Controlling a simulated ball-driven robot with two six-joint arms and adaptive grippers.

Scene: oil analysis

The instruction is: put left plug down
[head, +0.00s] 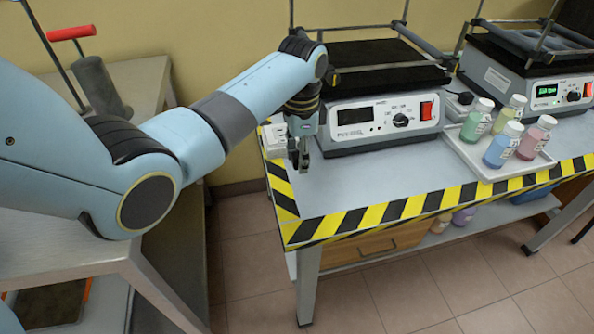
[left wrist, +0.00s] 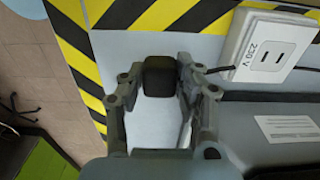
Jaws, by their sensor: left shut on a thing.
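My left gripper (head: 300,162) points down at the left end of the table, just in front of the left shaker. In the left wrist view the gripper (left wrist: 158,88) is shut on a black plug (left wrist: 160,72), held between its two fingertips. The plug is apart from the white 230 V socket (left wrist: 268,48), which also shows in the head view (head: 276,142). I cannot tell whether the plug touches the tabletop. In the head view the plug is hardly distinguishable from the fingers. My right gripper is not in view.
The left shaker (head: 380,122) has a dark display; the right shaker's (head: 548,92) display glows green. A white tray (head: 480,160) holds several coloured bottles. Yellow-black tape (head: 400,210) marks the table edge. The tabletop (head: 375,177) before the left shaker is clear.

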